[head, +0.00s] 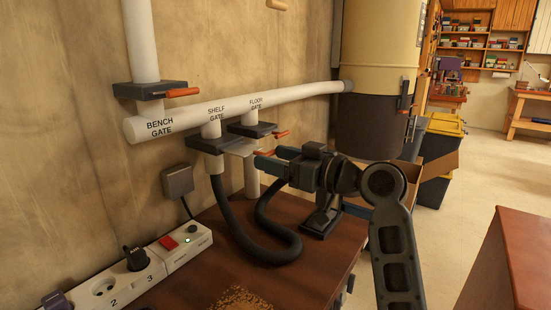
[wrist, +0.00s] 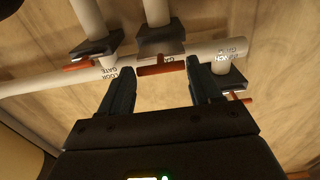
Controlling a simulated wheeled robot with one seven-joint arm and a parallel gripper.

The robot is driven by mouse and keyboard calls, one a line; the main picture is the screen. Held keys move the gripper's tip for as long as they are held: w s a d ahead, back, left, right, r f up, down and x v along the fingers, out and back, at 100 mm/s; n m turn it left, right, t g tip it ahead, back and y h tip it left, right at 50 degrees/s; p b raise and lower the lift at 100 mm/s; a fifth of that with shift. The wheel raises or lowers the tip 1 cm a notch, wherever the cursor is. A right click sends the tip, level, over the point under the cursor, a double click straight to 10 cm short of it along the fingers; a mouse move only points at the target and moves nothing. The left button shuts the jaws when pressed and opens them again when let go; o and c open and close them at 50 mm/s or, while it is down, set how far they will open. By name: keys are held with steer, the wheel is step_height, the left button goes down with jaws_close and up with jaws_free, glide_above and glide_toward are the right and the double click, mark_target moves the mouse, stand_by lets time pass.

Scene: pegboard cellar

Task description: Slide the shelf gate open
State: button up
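The shelf gate (head: 206,144) is a dark block on a short white pipe under the sloping main pipe. A pale slide plate (head: 240,147) sticks out of it towards my gripper. Its orange handle (head: 264,153) lies at the fingertips of my gripper (head: 270,157). In the wrist view the shelf gate handle (wrist: 160,69) spans the space between the two fingertips of my gripper (wrist: 160,66). The exact contact is small and dark.
The floor gate (head: 255,130), with an orange handle, is close behind. The bench gate (head: 150,90) is at upper left. A black hose (head: 245,235) loops over the brown bench (head: 300,272). A power strip (head: 150,270) lies at the left. Open floor (head: 455,230) lies right.

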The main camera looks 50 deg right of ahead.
steer(key=o, duration=0.4)
steer(key=shift+c, duration=0.2)
steer(key=s+b, duration=0.1)
steer(key=s, duration=0.6)
steer(key=shift+s, duration=0.4)
steer(key=shift+s+d, duration=0.1)
